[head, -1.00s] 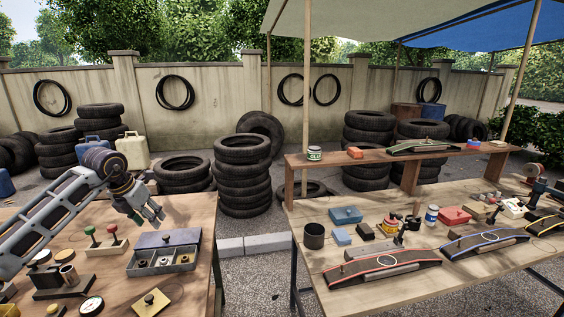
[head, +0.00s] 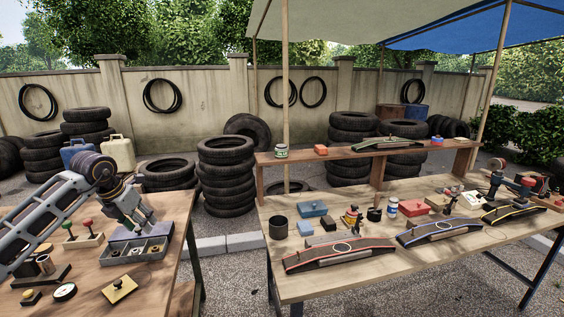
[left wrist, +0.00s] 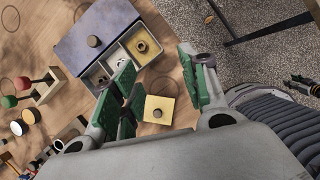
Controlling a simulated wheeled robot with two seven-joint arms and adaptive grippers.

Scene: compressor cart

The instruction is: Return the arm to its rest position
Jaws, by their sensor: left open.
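My left arm comes in from the left of the head view. Its gripper (head: 145,226) is open and empty, above the left table near the compartment box, and hides part of the box's lid. In the left wrist view the green-padded fingers (left wrist: 165,92) are spread apart. A yellow plate with a dark knob (left wrist: 159,110) shows between them, apparently on the table below. That plate also shows in the head view (head: 119,289).
The left table (head: 85,280) holds the grey compartment box (head: 133,256), a board with red and green knobs, and a gauge (head: 65,292). A gap separates it from the right table (head: 345,283), which is crowded with tools and parts. Stacked tires (head: 227,180) stand behind.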

